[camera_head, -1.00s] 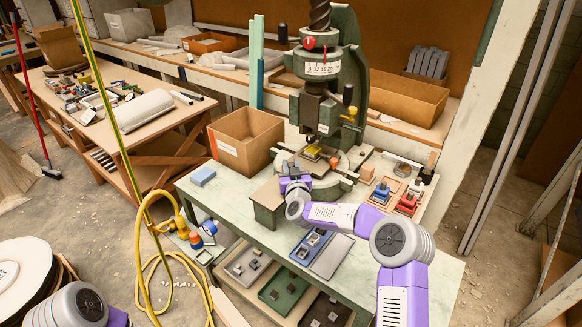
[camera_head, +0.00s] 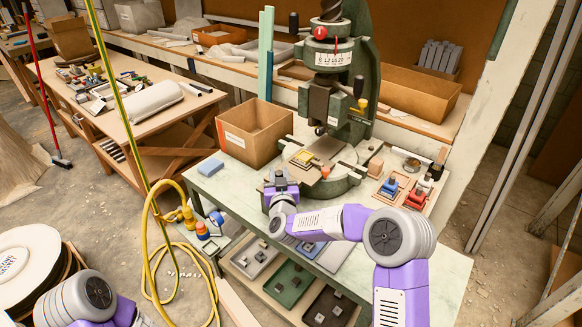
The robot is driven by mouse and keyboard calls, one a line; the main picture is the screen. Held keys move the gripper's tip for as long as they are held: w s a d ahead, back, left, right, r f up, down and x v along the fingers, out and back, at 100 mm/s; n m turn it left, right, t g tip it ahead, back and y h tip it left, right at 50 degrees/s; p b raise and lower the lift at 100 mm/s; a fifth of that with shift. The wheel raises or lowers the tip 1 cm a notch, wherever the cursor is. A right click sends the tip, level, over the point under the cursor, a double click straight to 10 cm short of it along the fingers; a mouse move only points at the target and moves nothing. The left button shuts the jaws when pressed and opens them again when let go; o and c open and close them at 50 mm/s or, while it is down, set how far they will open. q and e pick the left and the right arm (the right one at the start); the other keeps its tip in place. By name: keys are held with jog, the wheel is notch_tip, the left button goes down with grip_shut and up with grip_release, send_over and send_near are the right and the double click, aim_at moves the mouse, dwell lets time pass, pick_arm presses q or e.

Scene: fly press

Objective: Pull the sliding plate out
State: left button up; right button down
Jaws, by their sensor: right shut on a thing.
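The sliding plate (camera_head: 311,167) lies on the base of the green fly press (camera_head: 338,85) and sticks out toward me. A yellow piece (camera_head: 303,157) rests on it, in front of and left of the press ram (camera_head: 320,128). My right gripper (camera_head: 280,180) is at the near end of the plate and shut on it; the fingers and the exact grip are mostly hidden by my wrist. My left gripper is out of view; only part of my left arm shows at the bottom left.
Trays with small parts sit below the bench top (camera_head: 225,193). A yellow hose hangs at the left.

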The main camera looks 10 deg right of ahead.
jog(key=s+a, duration=0.4)
jog(key=a, duration=0.1)
jog(key=shift+s+a+b, duration=0.2)
jog(key=shift+a+b, duration=0.1)
jog(key=shift+b, duration=0.05)
jog(key=shift+r, duration=0.15)
jog(key=c, duration=0.9)
grip_release()
jog(key=s+p, duration=0.1)
jog(key=s, duration=0.6)
jog(key=shift+s+a, duration=0.25)
jog(key=shift+a, duration=0.2)
